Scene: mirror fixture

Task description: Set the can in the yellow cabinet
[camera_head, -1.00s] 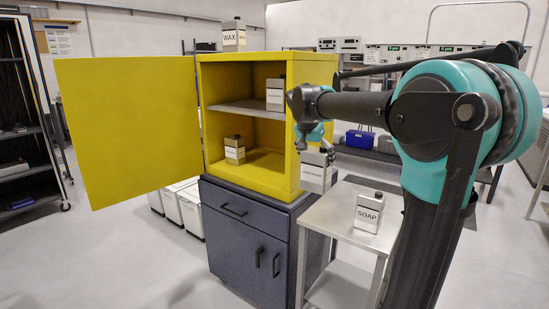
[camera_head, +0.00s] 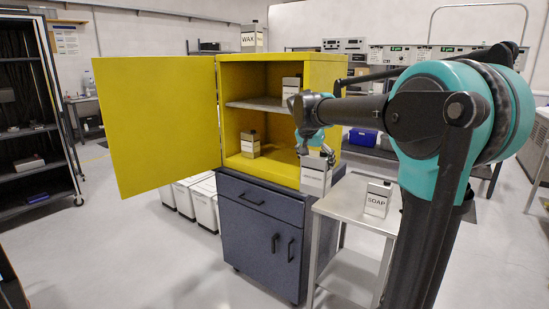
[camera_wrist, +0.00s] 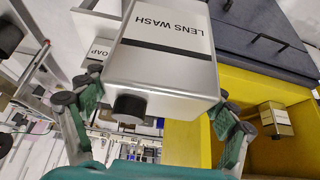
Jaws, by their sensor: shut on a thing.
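The yellow cabinet (camera_head: 228,110) stands on a dark blue-grey base unit with its door (camera_head: 157,122) swung wide open to the left. My gripper (camera_head: 316,158) is at the cabinet's front right. It is shut on a white can (camera_head: 315,177) held in front of the cabinet's right side, outside the opening. In the wrist view the can reads LENS WASH (camera_wrist: 165,55) and sits between the two green fingers. Its dark cap (camera_wrist: 128,108) points toward my palm. Inside the cabinet, a can (camera_head: 250,144) stands on the floor and another can (camera_head: 291,88) on the shelf.
A can marked WAX (camera_head: 252,38) stands on the cabinet top. A SOAP can (camera_head: 377,198) stands on a small metal table (camera_head: 350,207) right of the base unit (camera_head: 262,232). White bins (camera_head: 200,205) stand left of the base. The cabinet floor's right part looks clear.

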